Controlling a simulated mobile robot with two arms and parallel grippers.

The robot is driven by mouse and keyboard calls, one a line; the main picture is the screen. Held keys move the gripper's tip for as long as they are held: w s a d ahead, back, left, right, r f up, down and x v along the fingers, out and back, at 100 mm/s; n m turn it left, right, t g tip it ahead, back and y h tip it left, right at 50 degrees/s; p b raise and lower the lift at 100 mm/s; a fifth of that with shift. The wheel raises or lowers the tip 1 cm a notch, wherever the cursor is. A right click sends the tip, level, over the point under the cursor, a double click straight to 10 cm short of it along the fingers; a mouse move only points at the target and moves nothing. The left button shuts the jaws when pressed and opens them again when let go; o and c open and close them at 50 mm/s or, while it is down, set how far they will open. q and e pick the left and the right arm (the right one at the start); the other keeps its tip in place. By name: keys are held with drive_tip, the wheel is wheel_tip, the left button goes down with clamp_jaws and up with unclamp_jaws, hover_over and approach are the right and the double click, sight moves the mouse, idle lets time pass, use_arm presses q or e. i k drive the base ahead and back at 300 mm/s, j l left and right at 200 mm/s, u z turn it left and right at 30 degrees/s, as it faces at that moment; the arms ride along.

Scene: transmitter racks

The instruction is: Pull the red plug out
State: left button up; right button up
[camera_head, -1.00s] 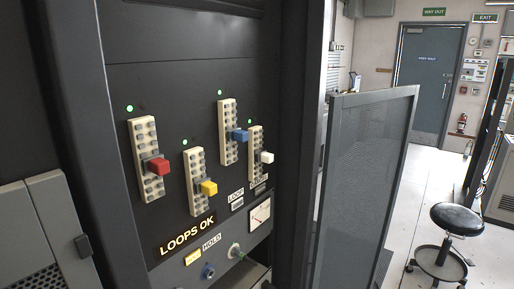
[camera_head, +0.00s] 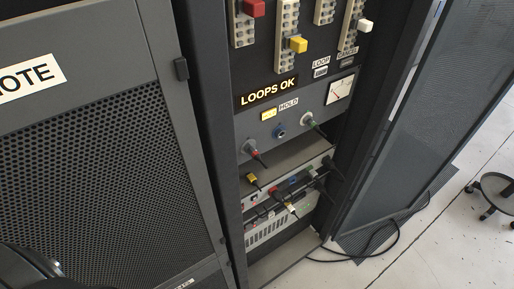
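A red block plug (camera_head: 254,8) sits in a cream strip of grey studs at the top edge of the head view, partly cut off. Lower down, a dark lead with a red-ringed plug (camera_head: 254,151) sits in the left socket of the grey panel under the LOOPS OK label (camera_head: 268,92). Neither of my grippers can be made out in this view, and nothing is seen touching either plug. A dark rounded shape at the lower left corner is too cropped to identify.
A yellow block plug (camera_head: 298,45) and a white one (camera_head: 365,26) sit in neighbouring strips. A perforated grey door (camera_head: 90,170) fills the left. An open mesh door (camera_head: 440,110) stands right. A black cable (camera_head: 375,252) lies on the floor.

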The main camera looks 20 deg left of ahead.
sight(253, 152)
drive_tip(key=i+l, duration=0.1)
drive_tip(key=l, duration=1)
drive_tip(key=i+l+u, duration=0.1)
drive_tip(key=l, duration=0.95)
drive_tip(key=u, duration=1.1)
